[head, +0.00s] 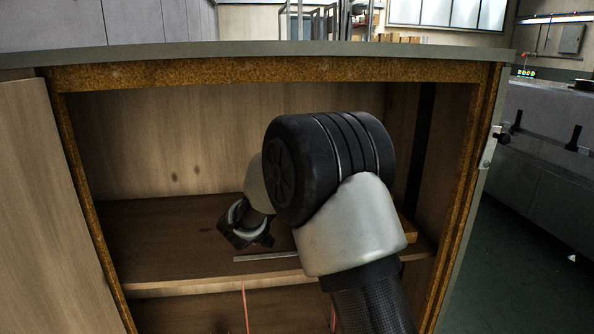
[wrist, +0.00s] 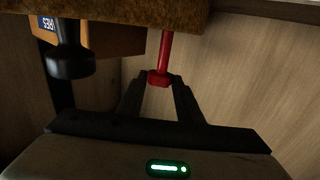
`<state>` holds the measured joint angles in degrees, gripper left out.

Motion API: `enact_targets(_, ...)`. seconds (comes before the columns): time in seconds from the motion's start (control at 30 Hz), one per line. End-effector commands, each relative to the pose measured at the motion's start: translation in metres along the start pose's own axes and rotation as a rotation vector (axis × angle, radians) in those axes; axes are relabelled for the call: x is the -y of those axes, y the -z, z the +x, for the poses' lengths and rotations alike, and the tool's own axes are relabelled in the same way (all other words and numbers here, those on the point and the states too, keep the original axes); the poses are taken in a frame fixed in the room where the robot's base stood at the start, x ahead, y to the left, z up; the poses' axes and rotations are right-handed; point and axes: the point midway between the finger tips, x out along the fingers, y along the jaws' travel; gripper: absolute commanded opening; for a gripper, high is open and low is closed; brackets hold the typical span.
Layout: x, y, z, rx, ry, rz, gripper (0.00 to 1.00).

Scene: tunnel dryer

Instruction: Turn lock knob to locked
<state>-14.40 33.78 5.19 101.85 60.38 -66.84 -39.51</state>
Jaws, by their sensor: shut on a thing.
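In the wrist view, my gripper (wrist: 160,82) has its two dark fingers closed around the end of a red knob on a thin red stem (wrist: 165,50). The stem runs up to a rough brown board edge. I cannot tell if this is the lock knob or how it is turned. A black knob (wrist: 70,62) stands to its left, apart from my fingers. In the head view, my arm reaches into the open wooden cabinet (head: 280,75), and its dark end part (head: 245,228) is above the shelf; the fingertips are not clear there.
A metal latch with a black knob (head: 503,138) is on the cabinet's right outer edge. A thin grey bar (head: 265,257) lies along the shelf (head: 160,245). An orange-brown block (wrist: 105,38) with a blue label is near the black knob. The cabinet's left interior is free.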

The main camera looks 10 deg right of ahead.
Motion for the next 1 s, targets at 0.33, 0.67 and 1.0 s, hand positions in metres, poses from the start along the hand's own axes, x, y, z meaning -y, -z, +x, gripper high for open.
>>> enact_targets(0.33, 0.0027, 0.0047, 0.0021, -0.005, -0.164, 0.004, 0.1)
enact_targets(0.67, 0.0019, 0.0038, 0.003, -0.007, -0.203, 0.006, 0.1)
enact_targets(1.0, 0.0013, 0.0048, 0.0036, -0.009, -0.203, 0.006, 0.42)
